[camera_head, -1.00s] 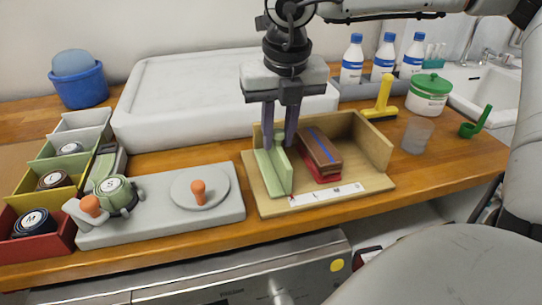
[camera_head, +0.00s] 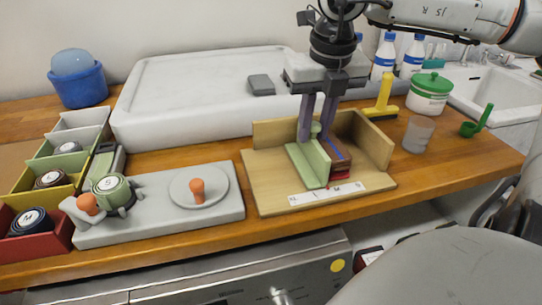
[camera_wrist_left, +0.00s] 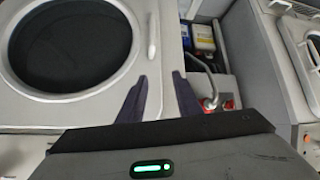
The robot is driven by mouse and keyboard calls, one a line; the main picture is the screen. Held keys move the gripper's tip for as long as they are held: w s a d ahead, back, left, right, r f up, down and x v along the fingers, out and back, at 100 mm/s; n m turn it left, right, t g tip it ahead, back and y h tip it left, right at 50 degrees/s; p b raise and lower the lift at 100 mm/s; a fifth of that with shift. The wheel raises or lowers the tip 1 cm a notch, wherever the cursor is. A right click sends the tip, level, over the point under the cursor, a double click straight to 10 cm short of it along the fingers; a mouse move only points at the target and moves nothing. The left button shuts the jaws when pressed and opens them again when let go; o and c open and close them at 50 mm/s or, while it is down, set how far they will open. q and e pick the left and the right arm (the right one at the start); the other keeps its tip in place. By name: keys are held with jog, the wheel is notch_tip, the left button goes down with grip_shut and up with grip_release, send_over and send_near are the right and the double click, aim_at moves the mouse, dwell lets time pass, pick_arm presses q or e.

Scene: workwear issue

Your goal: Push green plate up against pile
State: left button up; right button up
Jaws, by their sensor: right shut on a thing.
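The light green plate (camera_head: 316,166) is an upright panel on a foot, standing in the wooden tray (camera_head: 264,186). The pile (camera_head: 340,162), brown and red with a blue stripe, lies directly right of the plate, and I see no clear gap between them. My right gripper (camera_head: 315,136) points down from above and is shut on the green plate at its top knob. The fingers hide part of the plate's top and the pile's back. My left gripper (camera_wrist_left: 160,98) shows only in the left wrist view, with its dark fingers apart and nothing between them.
A grey board (camera_head: 228,208) with orange knobs and a green roll (camera_head: 112,188) lies left of the tray. Colored bins stand at far left. A yellow-handled tool (camera_head: 383,100), a clear cup (camera_head: 418,135) and a green-lidded tub (camera_head: 429,97) stand right of the tray.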

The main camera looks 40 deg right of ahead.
jog(key=shift+s+d, duration=0.25)
jog(key=shift+d, duration=0.25)
jog(key=shift+s+d+b, duration=0.35)
jog(key=shift+d+b, duration=0.3)
jog(key=shift+s+d+b, duration=0.35)
jog(key=shift+d+b, duration=0.25)
jog(key=shift+d, duration=0.05)
jog(key=shift+s+d+f+b, duration=0.1)
jog(key=shift+s+d+b, duration=0.15)
jog(key=shift+d+b, duration=0.45)
jog(key=shift+s+d+b, duration=0.25)
jog(key=shift+d+b, duration=0.05)
jog(key=shift+b, duration=0.4)
jog(key=o, duration=0.3)
jog(key=shift+s+d, duration=0.1)
jog(key=shift+d, duration=0.05)
jog(key=o, duration=0.3)
jog(key=shift+r, duration=0.25)
